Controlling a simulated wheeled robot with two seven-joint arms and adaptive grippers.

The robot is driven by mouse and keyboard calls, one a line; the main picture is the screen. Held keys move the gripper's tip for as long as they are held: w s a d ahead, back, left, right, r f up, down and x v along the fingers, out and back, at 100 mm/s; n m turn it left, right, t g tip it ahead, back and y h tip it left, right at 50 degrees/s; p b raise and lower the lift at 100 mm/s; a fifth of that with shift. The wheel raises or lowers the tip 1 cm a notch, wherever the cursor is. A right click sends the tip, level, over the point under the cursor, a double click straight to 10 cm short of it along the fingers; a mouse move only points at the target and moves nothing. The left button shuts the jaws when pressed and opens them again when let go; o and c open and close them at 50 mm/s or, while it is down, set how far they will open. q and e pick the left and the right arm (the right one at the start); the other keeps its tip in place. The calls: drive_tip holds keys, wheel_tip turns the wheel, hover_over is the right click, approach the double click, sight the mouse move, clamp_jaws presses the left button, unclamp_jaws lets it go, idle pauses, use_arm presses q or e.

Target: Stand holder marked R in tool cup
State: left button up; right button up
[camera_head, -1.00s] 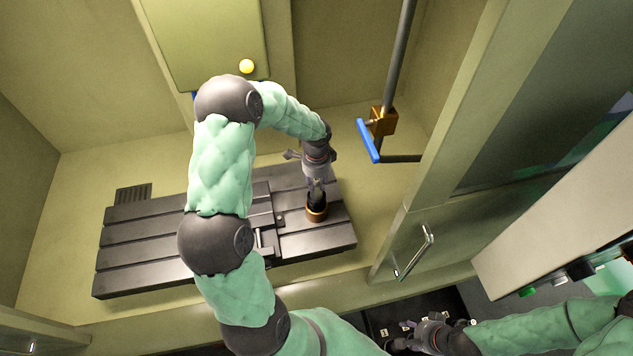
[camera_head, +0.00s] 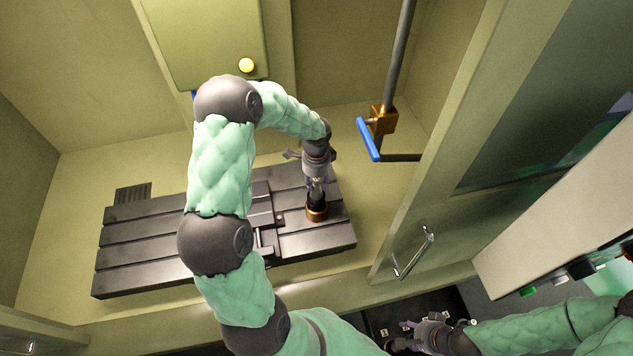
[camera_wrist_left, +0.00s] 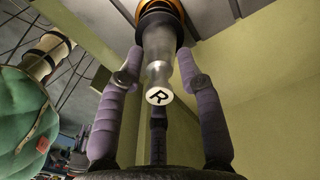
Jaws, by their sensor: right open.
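The holder marked R (camera_wrist_left: 158,60) is a grey metal piece with a black R on its pale end face. Its dark collar end sits in the orange-brown tool cup (camera_head: 316,213), whose rim also shows in the left wrist view (camera_wrist_left: 165,5). In the head view the holder's dark part (camera_head: 316,198) stands out of the cup, looking upright. My left gripper (camera_head: 316,187) is above it. In the left wrist view its purple fingers (camera_wrist_left: 160,60) are spread around the holder with visible gaps. My right gripper (camera_head: 400,338) is open at the bottom, above the dark cart.
The cup stands on the right part of a dark slotted table (camera_head: 150,240) inside a yellowish enclosure. A blue-handled bracket (camera_head: 368,140) on a rod hangs to the right. A door with a metal handle (camera_head: 413,252) stands further right. Small pieces lie on the cart (camera_head: 385,318).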

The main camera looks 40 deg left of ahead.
idle(0.4)
use_arm(q)
drive_tip(key=o, duration=0.6)
drive_tip(key=shift+c, duration=0.2)
drive_tip(key=shift+s+d+f, duration=0.1)
wheel_tip(320, 180, up, 12)
